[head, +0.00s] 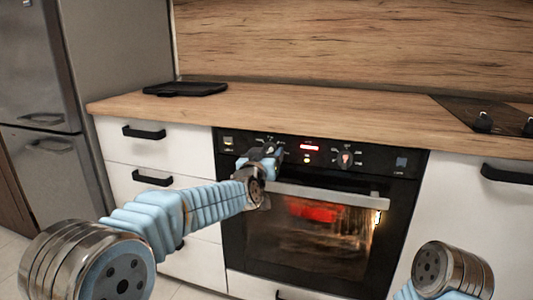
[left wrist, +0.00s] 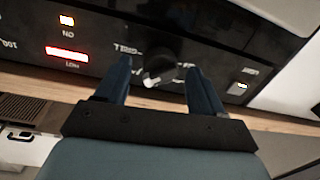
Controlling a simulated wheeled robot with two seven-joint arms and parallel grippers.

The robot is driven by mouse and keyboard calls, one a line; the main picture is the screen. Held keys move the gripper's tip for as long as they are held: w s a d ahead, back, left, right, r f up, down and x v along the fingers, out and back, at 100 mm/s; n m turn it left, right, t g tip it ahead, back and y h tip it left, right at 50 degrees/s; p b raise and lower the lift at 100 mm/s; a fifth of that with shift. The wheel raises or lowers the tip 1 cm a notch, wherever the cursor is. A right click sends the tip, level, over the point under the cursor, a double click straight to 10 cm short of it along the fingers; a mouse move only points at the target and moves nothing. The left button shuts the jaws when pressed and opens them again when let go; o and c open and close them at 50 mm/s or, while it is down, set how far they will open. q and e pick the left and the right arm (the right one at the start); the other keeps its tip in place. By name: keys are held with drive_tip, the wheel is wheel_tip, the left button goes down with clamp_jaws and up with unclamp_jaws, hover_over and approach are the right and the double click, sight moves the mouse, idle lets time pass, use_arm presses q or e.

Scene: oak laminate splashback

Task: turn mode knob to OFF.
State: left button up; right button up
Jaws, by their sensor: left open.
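My left gripper (head: 270,152) is open at the left part of the black oven control panel, in front of the left knob. In the left wrist view the open fingers (left wrist: 157,70) stand on either side of this black round knob (left wrist: 160,58). A pale pointer mark shows on the knob's edge. The wrist picture is upside down, and the labels around the knob are too blurred to read surely. I cannot tell whether the fingers touch the knob. A second knob (head: 345,159) sits farther right on the panel. My right gripper is out of view.
A lit red display (head: 309,147) sits between the knobs. The oven door handle (head: 325,196) runs just below the panel, and the oven glows inside. The wooden countertop (head: 300,120) juts above it. A black tray (head: 186,89) lies at its left.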

use_arm(q)
drive_tip(key=shift+w, duration=0.35)
drive_tip(key=shift+d, duration=0.1)
drive_tip(key=c, duration=1)
drive_tip(key=shift+c, duration=0.2)
